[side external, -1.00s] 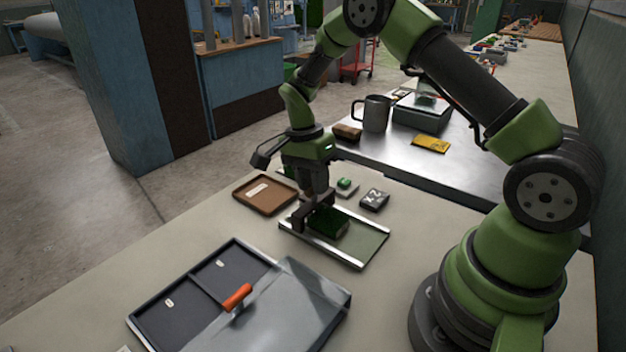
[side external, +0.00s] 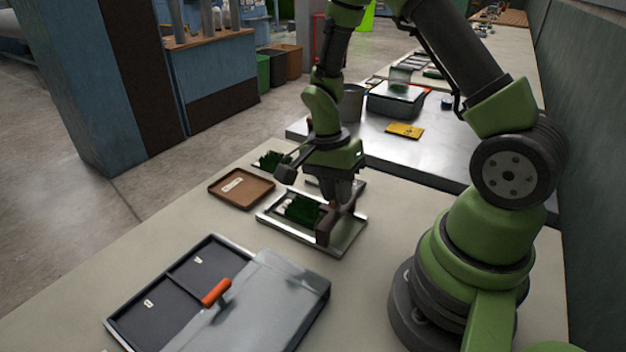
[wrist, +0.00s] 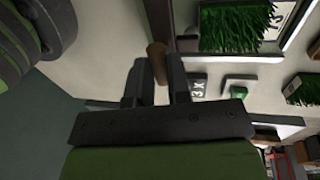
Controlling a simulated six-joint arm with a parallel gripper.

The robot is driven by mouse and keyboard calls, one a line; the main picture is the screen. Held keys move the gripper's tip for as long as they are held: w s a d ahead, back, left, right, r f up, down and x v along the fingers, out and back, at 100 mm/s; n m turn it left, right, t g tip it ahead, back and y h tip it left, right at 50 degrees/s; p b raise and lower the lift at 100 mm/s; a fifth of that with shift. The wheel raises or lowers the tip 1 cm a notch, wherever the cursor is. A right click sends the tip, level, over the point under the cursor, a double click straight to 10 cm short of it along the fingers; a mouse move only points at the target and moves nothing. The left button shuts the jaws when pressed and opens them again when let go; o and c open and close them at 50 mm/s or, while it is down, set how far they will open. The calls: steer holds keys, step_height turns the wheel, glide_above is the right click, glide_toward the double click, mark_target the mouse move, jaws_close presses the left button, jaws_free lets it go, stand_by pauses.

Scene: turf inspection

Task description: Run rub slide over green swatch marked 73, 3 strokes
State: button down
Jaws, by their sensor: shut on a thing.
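A green turf swatch (side external: 300,208) lies in a metal-railed tray (side external: 345,246). It also shows at the top of the wrist view (wrist: 235,28). I cannot read a number 73 on it. My gripper (side external: 335,205) is at the right end of the tray, beside the swatch's right end. It is shut on a dark brown piece, apparently the rub slide (side external: 324,226). In the wrist view the brown slide (wrist: 158,62) stands between the fingers (wrist: 155,88), left of the swatch. I cannot tell whether the slide touches the tray.
A brown tray (side external: 241,200) with a label lies to the left, with another green swatch (side external: 271,159) behind it. A two-compartment case (side external: 190,278) with an orange handle (side external: 216,292) sits in front.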

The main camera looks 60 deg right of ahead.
steer(key=shift+s, duration=1.1)
steer(key=c, duration=1.1)
jaws_free()
steer(key=shift+w, duration=0.1)
steer(key=r, duration=0.2)
steer(key=w+r, duration=0.1)
steer(key=r, duration=0.5)
steer(key=shift+w+r, duration=0.25)
steer(key=shift+w, duration=0.15)
steer(key=shift+r, duration=0.6)
